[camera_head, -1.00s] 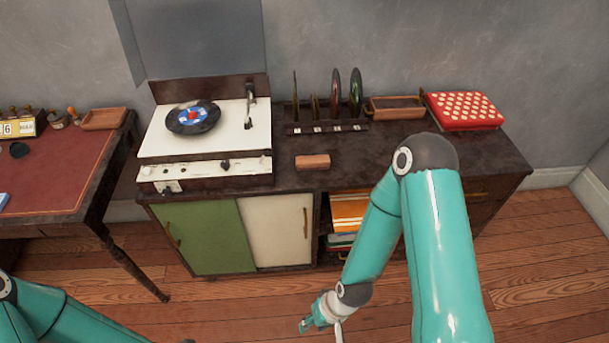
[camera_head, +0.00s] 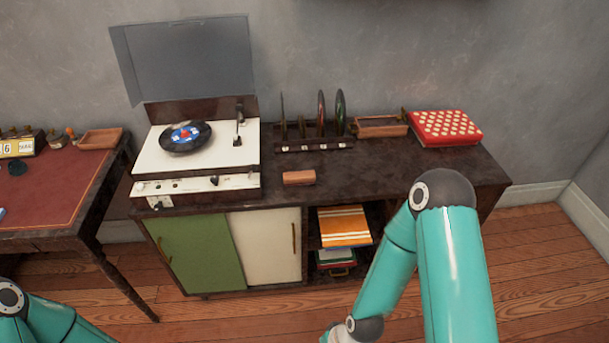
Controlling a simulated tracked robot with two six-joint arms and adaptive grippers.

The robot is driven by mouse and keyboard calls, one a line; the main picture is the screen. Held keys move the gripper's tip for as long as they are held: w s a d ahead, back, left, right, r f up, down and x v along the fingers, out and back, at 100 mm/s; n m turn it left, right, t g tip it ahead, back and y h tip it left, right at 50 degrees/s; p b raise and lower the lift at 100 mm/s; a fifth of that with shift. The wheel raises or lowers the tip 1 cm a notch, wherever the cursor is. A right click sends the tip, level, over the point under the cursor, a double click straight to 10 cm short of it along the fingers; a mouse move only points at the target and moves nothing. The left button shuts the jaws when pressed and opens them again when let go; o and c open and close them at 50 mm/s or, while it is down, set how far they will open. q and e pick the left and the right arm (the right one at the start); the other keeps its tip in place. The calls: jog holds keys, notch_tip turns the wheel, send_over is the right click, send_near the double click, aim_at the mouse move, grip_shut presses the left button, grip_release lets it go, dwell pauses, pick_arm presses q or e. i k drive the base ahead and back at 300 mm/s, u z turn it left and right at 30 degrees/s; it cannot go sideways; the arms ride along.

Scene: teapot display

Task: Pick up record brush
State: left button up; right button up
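A small reddish-brown block (camera_head: 299,177), which looks like the record brush, lies on the dark cabinet top, right of the record player and in front of the record rack. Nothing touches it. My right arm comes in from the lower right, and its gripper is below the bottom edge of the view. My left arm shows only at the lower left corner, and its gripper is out of view.
A record player (camera_head: 198,155) with its lid raised stands on the cabinet's left. Behind the block is a record rack (camera_head: 314,144). A wooden tray (camera_head: 380,127) and a red dotted box (camera_head: 445,128) are farther right. The cabinet top (camera_head: 400,165) is clear right of the block.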

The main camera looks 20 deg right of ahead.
aim_at(291, 178)
jog(key=i, duration=0.85)
jog(key=u, duration=0.05)
